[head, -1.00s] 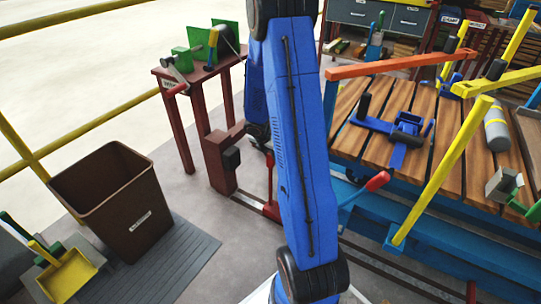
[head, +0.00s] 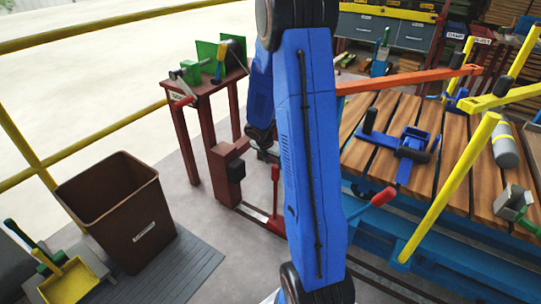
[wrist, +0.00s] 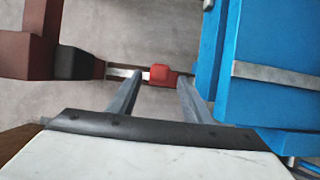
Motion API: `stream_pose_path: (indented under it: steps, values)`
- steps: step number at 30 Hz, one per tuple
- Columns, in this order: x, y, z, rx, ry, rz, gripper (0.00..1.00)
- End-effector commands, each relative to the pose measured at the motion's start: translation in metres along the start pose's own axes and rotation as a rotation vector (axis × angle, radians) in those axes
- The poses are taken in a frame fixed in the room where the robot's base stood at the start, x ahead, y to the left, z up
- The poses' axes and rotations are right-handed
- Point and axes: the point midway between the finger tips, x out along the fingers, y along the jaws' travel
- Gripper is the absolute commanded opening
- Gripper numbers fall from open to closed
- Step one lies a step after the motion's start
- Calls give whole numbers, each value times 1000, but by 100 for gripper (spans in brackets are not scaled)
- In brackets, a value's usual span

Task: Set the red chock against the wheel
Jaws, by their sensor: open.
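A red upright piece (head: 275,190), which looks like the chock with its handle, stands at the end of a floor rail beside the dark red box. In the wrist view its red top (wrist: 159,73) shows between and beyond my two grey fingers. My gripper (wrist: 160,80) is open and empty, with its fingers apart on either side of that red top in the picture. I cannot tell how far above it they are. In the head view my blue arm hides most of the gripper.
The blue cart frame (wrist: 265,100) is close on the right in the wrist view. A dark red box with a black block (head: 236,172) is on the left. A brown bin (head: 115,215) stands further left. A red-tipped lever (head: 383,196) sticks out by the cart.

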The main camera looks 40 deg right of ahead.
Motion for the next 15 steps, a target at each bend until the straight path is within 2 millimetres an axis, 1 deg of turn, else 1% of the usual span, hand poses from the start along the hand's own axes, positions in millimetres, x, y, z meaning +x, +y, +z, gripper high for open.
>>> stream_pose_path:
  steps: [1,7,12,15]
  values:
    - [-10,1,0,1,-2,4,45]
    - [-39,0,0,1,-2,3,45]
    - [-57,0,0,1,-1,2,45]
    - [-62,0,0,1,-1,1,45]
